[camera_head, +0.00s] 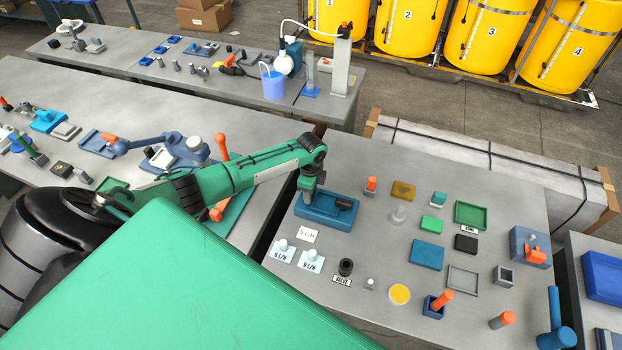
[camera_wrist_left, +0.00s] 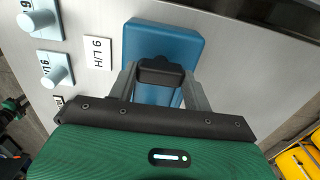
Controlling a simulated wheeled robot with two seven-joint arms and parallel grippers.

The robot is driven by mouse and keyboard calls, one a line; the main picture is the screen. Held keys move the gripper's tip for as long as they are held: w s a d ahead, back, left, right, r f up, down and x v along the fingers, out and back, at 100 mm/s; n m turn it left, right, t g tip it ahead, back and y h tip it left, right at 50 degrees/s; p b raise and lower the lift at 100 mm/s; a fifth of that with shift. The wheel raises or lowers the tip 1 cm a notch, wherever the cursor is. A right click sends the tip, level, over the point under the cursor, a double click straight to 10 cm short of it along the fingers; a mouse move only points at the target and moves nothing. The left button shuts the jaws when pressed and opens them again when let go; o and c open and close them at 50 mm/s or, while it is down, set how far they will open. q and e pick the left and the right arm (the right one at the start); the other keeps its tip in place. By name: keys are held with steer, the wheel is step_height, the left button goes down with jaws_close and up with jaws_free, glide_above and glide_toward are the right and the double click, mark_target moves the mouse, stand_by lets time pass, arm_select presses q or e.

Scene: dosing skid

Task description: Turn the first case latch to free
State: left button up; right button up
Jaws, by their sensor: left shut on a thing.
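The blue case (camera_head: 318,210) lies on the right-hand grey table in the head view. My left gripper (camera_head: 311,190) reaches down onto the left part of its top. A dark handle-like piece (camera_head: 344,204) shows on the case just right of the gripper. In the left wrist view, a black latch (camera_wrist_left: 160,72) sits between the two grey fingers of my left gripper (camera_wrist_left: 161,84), over the blue case (camera_wrist_left: 185,32). The fingers are shut on it. How far the latch is turned cannot be told. My right gripper is not in view.
White label cards with pegs (camera_head: 283,250) lie close in front of the case. Blocks, trays and a blue plate (camera_head: 427,254) stand to its right. A gap separates this table from the left one, where several parts lie.

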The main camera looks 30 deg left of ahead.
arm_select(q)
steer(key=o, duration=1)
steer(key=shift+a, duration=0.15)
steer(key=shift+r, duration=0.1)
step_height(320, 180, up, 14)
steer(key=b, duration=0.4)
steer(key=shift+f, duration=0.25)
